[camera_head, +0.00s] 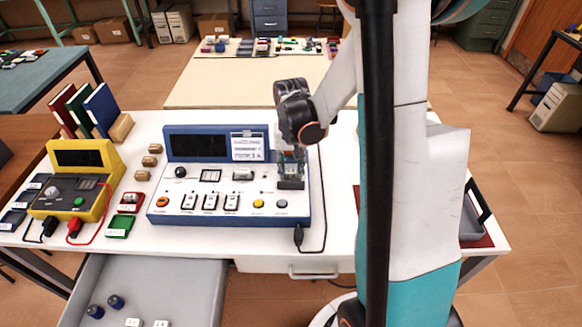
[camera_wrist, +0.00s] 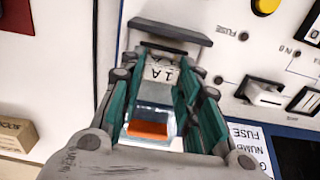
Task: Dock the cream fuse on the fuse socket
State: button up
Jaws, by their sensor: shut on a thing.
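The cream fuse (camera_wrist: 158,74), marked 1A, is between the teal fingers of my gripper (camera_wrist: 165,85) in the wrist view. My gripper is shut on it. A clear part with an orange band shows at the near end between the fingers. The dark fuse socket (camera_wrist: 172,31) lies just beyond the fingertips, near a printed FUSE label. In the head view, the socket (camera_head: 291,184) is at the right of the blue-and-white instrument panel (camera_head: 172,203), and my gripper (camera_head: 290,163) is right over it. I cannot tell whether the fuse touches or sits in the socket.
The panel has switches, a yellow button (camera_head: 258,203) and a dark display (camera_head: 198,145). A yellow meter (camera_head: 97,205) and several small wooden blocks (camera_head: 149,161) stand to the left. A black cable (camera_head: 323,210) runs along the panel's right side. An open drawer (camera_head: 205,285) is below.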

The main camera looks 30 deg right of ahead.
aim_at(291, 170)
jog(key=shift+f+b, duration=0.3)
jog(key=shift+f, duration=0.15)
jog(key=o, duration=0.6)
jog(key=shift+c, duration=0.2)
jog(key=shift+r, duration=0.2)
notch_tip(291, 170, up, 11)
jog(key=p, duration=0.7)
jog(key=shift+p, duration=0.35)
jog(key=shift+a+f, duration=0.1)
